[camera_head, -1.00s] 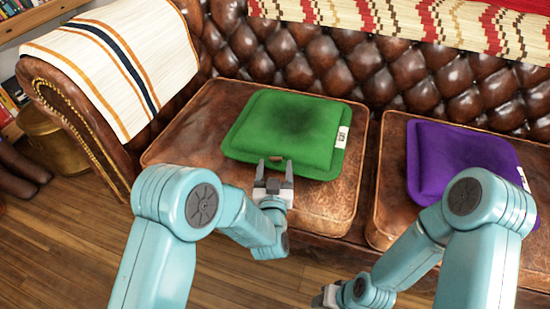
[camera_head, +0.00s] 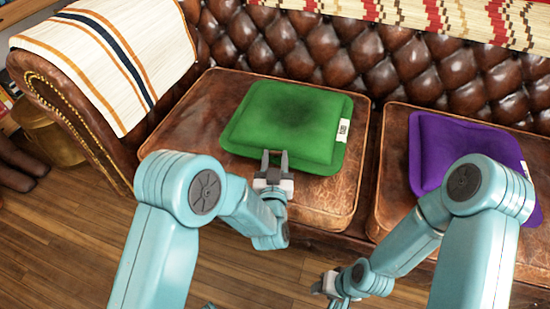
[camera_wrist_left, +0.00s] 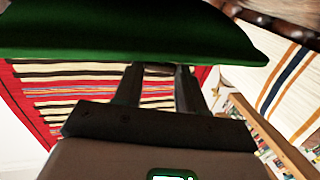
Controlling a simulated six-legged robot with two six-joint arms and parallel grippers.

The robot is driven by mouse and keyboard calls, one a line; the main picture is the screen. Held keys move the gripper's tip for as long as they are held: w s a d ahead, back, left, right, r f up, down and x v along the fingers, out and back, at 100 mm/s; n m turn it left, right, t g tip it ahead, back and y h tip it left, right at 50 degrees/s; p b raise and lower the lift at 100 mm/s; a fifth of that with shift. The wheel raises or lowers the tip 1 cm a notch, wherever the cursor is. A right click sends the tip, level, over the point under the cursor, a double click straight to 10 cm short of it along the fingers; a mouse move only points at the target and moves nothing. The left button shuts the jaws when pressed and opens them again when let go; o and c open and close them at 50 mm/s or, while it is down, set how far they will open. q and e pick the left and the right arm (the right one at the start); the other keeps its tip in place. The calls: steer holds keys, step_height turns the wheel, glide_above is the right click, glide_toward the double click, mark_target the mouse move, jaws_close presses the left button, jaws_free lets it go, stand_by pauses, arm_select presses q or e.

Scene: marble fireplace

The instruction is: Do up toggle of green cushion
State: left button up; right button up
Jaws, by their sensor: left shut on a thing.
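The green cushion (camera_head: 285,120) lies flat on the left leather seat, with a white label on its right side. My left gripper (camera_head: 274,157) is at the cushion's front edge, its two fingers pointing at it. It is shut on the small toggle, which the fingers mostly hide in the head view. In the left wrist view the green cushion (camera_wrist_left: 120,30) fills the top, and a small brownish piece, the toggle (camera_wrist_left: 160,68), shows between the fingertips. My right gripper (camera_head: 325,286) is low, in front of the sofa, away from the cushion; its jaws are unclear.
A purple cushion (camera_head: 460,150) lies on the right leather seat (camera_head: 395,150), partly behind my right arm. A striped throw (camera_head: 110,60) covers the left armrest. The tufted backrest (camera_head: 300,50) stands behind. Bare seat (camera_head: 185,120) shows left of the green cushion.

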arm_select(q)
steer(key=shift+d+n+y+b, duration=0.25)
steer(key=shift+n+y, duration=0.55)
steer(key=shift+y, duration=0.5)
steer(key=o, duration=1.1)
steer(key=shift+c, duration=0.2)
steer(key=shift+a, duration=0.1)
